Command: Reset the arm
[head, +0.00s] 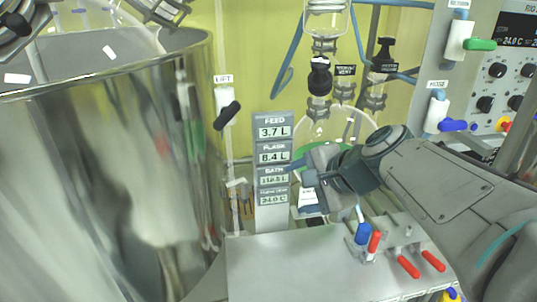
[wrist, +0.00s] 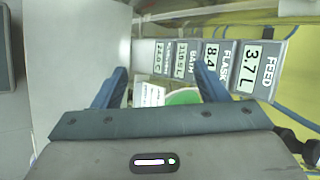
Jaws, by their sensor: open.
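My arm reaches in from the right edge of the head view. My gripper (head: 297,166) is at its left end, just right of the readout panel (head: 272,146). In the wrist view my gripper (wrist: 158,80) shows two blue fingers spread apart, with nothing held between them. The readout panel (wrist: 228,68) also appears there, turned on its side, beyond the fingers. It reads FEED 3.7 L and FLASK 8.4 L, with two smaller lines below. Whether the fingers touch the panel is hard to tell; they look apart from it.
A large shiny metal vessel (head: 110,150) fills the left. A grey bench block (head: 295,265) with red and blue valve handles (head: 408,266) lies below my arm. Glassware with a black-capped valve (head: 319,78) stands behind. A control panel (head: 498,85) is at upper right.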

